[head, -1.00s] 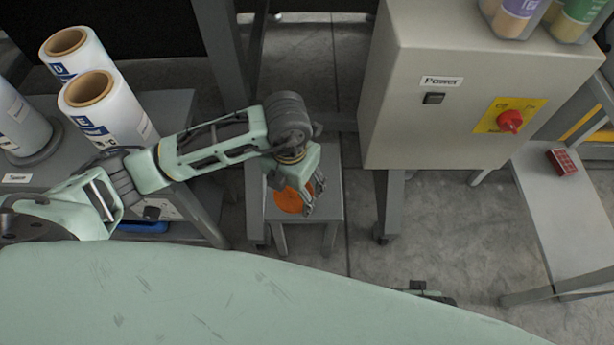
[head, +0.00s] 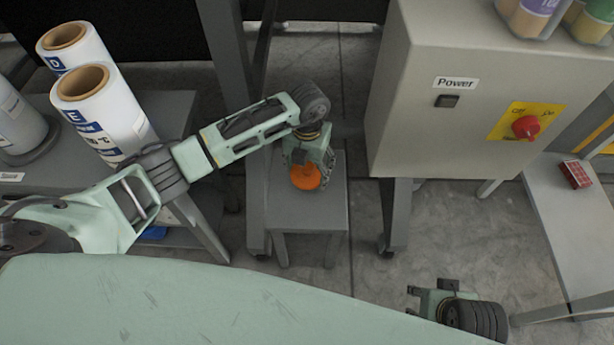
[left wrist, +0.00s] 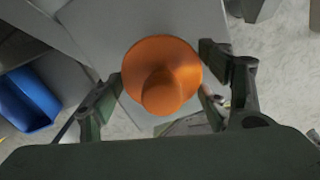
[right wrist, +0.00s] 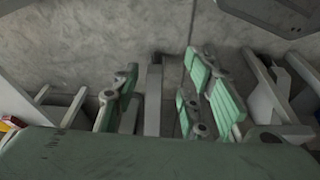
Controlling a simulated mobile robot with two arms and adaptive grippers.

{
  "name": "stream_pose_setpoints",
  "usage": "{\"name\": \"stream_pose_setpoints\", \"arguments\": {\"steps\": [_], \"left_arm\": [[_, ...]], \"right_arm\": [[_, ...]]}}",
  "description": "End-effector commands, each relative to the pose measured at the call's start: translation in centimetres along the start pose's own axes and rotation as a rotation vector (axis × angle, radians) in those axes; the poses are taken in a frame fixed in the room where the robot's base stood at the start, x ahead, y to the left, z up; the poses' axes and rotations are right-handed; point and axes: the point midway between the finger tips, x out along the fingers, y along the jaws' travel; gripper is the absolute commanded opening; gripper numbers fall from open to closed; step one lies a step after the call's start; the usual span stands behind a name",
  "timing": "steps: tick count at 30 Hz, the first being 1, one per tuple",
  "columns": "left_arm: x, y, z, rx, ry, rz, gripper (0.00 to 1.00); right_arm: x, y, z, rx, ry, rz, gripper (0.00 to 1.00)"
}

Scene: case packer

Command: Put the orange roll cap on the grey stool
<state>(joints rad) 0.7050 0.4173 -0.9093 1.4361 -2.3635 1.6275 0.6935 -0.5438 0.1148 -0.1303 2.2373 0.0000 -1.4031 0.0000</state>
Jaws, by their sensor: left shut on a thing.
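The orange roll cap (head: 305,177) is a round disc with a knob. It is held between the fingers of my left gripper (head: 308,172) over the grey stool (head: 312,212). In the left wrist view the cap (left wrist: 163,65) sits between the two fingers (left wrist: 162,80), with the grey stool top (left wrist: 95,25) behind it. I cannot tell whether the cap touches the stool top. My right gripper is apart from the cap, near the bottom right of the head view (head: 432,298). Its fingers stand apart and empty in the right wrist view (right wrist: 163,75).
White film rolls (head: 100,115) stand on a grey table at left. A grey power cabinet (head: 430,110) with a red switch (head: 526,127) is right of the stool. A pale bench (head: 570,225) holding a red block (head: 576,174) is at far right.

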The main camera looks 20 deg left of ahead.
Motion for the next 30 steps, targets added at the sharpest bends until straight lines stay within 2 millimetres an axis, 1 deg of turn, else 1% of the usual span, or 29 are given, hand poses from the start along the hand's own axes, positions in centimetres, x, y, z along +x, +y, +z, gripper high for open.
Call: {"name": "stream_pose_setpoints", "arguments": {"steps": [1, 3, 6, 9, 16, 20, 21, 26, 27, 30], "left_arm": [[1.1, 0.0, -0.2, 0.0, 0.005, 0.0, 0.4], [2.2, 0.0, -0.2, 0.0, 0.005, 0.001, 0.4], [3.2, -0.1, -0.2, 0.0, 0.004, 0.0, 0.4], [3.4, 0.0, -0.1, 0.001, 0.001, 0.0, 0.4], [3.4, 0.0, -0.1, 0.001, 0.002, 0.001, 0.4], [3.6, 0.0, -0.1, 0.001, 0.001, 0.001, 0.4], [3.6, 0.0, -0.1, 0.001, 0.002, 0.001, 0.73], [3.5, 0.0, -0.2, 0.0, 0.002, 0.001, 0.87], [3.5, 0.0, -0.2, 0.0, 0.002, 0.001, 0.88], [3.5, 0.0, -0.2, 0.0, 0.002, 0.001, 0.88]], "right_arm": [[-0.5, 0.0, -0.1, 0.0, 0.006, 0.001, 0.4], [-1.4, 0.1, -0.2, 0.001, 0.011, 0.002, 0.4], [-2.5, 0.1, -0.3, 0.001, 0.016, 0.003, 0.4], [-2.9, 0.1, -0.3, 0.002, 0.016, 0.003, 0.4], [-2.9, 0.1, -0.3, 0.002, 0.016, 0.003, 0.4], [-3.4, 0.1, -0.4, 0.002, 0.02, 0.003, 0.4], [-3.5, 0.1, -0.4, 0.002, 0.02, 0.003, 0.4], [-3.4, 0.1, -0.3, 0.002, 0.018, 0.003, 0.4], [-3.4, 0.1, -0.3, 0.002, 0.018, 0.003, 0.4], [-3.4, 0.1, -0.3, 0.002, 0.018, 0.003, 0.4]]}}
